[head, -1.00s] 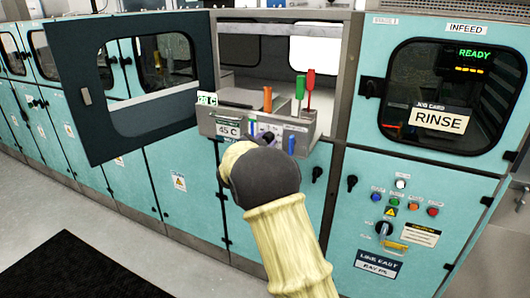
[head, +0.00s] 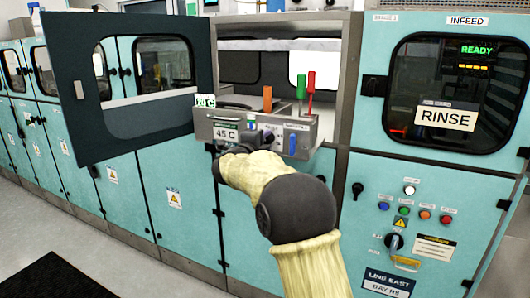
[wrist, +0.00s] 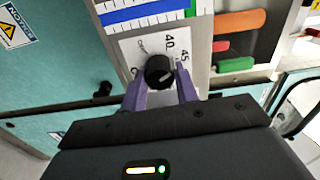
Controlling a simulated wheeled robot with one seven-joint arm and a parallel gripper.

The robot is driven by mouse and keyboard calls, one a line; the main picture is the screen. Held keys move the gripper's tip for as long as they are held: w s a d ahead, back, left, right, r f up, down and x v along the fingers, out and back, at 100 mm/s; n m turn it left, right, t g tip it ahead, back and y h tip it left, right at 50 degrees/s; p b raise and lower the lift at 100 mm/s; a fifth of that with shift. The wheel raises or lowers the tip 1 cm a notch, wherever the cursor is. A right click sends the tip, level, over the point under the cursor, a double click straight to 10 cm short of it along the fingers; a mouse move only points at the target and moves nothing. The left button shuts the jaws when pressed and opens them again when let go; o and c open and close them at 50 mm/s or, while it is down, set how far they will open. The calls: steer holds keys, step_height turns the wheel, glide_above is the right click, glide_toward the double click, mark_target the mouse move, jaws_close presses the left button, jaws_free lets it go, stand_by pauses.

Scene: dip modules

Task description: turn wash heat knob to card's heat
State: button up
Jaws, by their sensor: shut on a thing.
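The wash heat knob (wrist: 159,72) is black and round, on a white dial plate marked 40 and 45 among other, partly hidden marks. A pale line on the knob points toward the right of the wrist view, roughly the 45 side; its exact setting is hard to tell. My gripper (wrist: 160,84) has its purple fingers on both sides of the knob, shut on it. My wrist is close below this box, and the fingers are hard to make out there.
An open windowed door (head: 80,130) hangs at left. A RINSE card (head: 445,117) is at right.

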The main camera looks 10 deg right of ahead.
steer(key=shift+f+m+b, duration=0.25)
steer(key=shift+m+b, duration=0.7)
steer(key=shift+m, duration=0.35)
steer(key=o, duration=1)
steer(key=shift+r, duration=0.15)
steer(key=b+v, duration=0.1)
steer(key=v, duration=1.6)
steer(key=shift+s+a, duration=0.15)
